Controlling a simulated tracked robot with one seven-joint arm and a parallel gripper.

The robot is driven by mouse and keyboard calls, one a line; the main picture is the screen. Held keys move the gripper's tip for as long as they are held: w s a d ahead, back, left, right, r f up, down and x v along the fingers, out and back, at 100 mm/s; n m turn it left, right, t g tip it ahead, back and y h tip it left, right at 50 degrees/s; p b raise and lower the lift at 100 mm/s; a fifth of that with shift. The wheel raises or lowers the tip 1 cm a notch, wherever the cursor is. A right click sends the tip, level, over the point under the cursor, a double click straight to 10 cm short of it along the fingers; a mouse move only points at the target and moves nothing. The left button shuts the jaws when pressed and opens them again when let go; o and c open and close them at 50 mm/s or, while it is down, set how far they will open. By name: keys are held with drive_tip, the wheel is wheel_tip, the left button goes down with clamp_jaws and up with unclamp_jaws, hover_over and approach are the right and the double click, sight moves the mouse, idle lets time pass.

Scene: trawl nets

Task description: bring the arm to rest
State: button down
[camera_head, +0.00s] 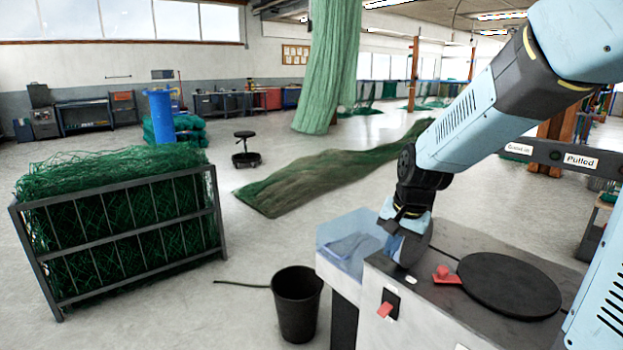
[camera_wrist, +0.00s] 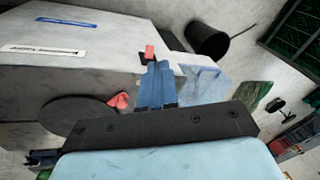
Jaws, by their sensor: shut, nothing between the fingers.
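My arm reaches in from the upper right of the head view and bends down at the wrist. My gripper (camera_wrist: 157,66) shows in the wrist view as two blue fingers side by side, shut with nothing between them. In the head view the wrist end hangs over the left edge of a grey-topped machine (camera_head: 420,290), and the fingertips cannot be made out. In the wrist view the fingers appear near a red rocker switch (camera_wrist: 150,52) on the machine (camera_wrist: 100,60); I cannot tell whether they touch anything.
A black disc (camera_head: 508,285) and a red piece (camera_head: 447,275) are on the machine's top. A clear bluish bin (camera_head: 340,262) adjoins it on the left. A black bucket (camera_head: 297,312) and a rack of green net (camera_head: 40,262) stand on the floor.

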drive_tip(key=s+d+r+n+t, duration=0.1)
drive_tip(key=s+d+r+n, duration=0.1)
drive_tip(key=s+r, duration=0.4)
drive_tip(key=s+d+r+n+t+h, duration=0.1)
drive_tip(key=s+d+r+n+t, duration=0.1)
drive_tip(key=s+r, duration=0.4)
drive_tip(key=shift+s+d+r+n+h, duration=0.25)
drive_tip(key=shift+s+d+n, duration=0.5)
drive_tip(key=shift+s, duration=1.95)
drive_tip(key=c, duration=1.8)
unclamp_jaws()
drive_tip(key=shift+f, duration=0.1)
